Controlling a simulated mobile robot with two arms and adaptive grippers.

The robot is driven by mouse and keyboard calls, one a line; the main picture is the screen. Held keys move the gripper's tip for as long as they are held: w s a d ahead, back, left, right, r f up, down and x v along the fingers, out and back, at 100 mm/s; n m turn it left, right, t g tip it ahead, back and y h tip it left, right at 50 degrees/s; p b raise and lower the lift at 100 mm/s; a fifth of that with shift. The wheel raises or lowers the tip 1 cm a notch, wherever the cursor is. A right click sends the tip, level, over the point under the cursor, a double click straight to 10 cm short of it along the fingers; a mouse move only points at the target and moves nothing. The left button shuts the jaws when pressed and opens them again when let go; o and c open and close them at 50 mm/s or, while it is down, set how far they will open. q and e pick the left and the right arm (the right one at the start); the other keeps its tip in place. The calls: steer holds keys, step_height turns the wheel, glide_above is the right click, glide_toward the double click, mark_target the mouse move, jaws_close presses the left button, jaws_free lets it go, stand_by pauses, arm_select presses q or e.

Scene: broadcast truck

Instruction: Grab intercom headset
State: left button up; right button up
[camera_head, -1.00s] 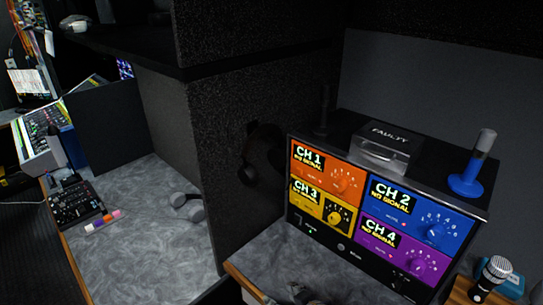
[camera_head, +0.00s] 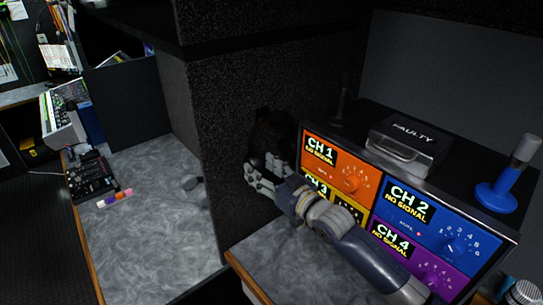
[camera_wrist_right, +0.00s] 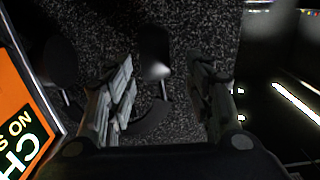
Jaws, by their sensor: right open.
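A dark headset (camera_head: 275,132) hangs on the speckled partition wall, left of the CH 1 panel. My right gripper (camera_head: 262,170) is at its lower part and hides some of it. In the right wrist view, the headset's round ear cup (camera_wrist_right: 155,52) shows between the two fingers of my right gripper (camera_wrist_right: 163,85). Its curved band (camera_wrist_right: 152,122) runs below, also between the fingers. The fingers are apart on either side; I cannot tell whether they touch it. My left gripper is not in view.
The four-channel intercom unit (camera_head: 318,184) stands close to my right arm. A case marked FAULTY (camera_head: 402,150) and a blue-based stick (camera_head: 502,190) are on top.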

mark_target(247, 154)
steer(key=shift+w+a+b, duration=0.15)
steer(key=shift+w+b, duration=0.15)
steer(key=shift+w, duration=0.25)
steer(key=b+x, duration=0.1)
steer(key=x, duration=0.1)
steer(key=b+x, duration=0.1)
steer(key=x, duration=0.1)
steer(key=shift+r, duration=0.25)
steer(key=shift+w+a, duration=0.1)
steer(key=shift+w, duration=0.1)
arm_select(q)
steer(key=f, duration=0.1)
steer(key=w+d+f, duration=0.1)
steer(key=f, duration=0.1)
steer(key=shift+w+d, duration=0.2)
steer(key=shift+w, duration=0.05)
arm_select(e)
steer(key=shift+s+r, duration=0.1)
steer(key=shift+c, duration=1.4)
jaws_close()
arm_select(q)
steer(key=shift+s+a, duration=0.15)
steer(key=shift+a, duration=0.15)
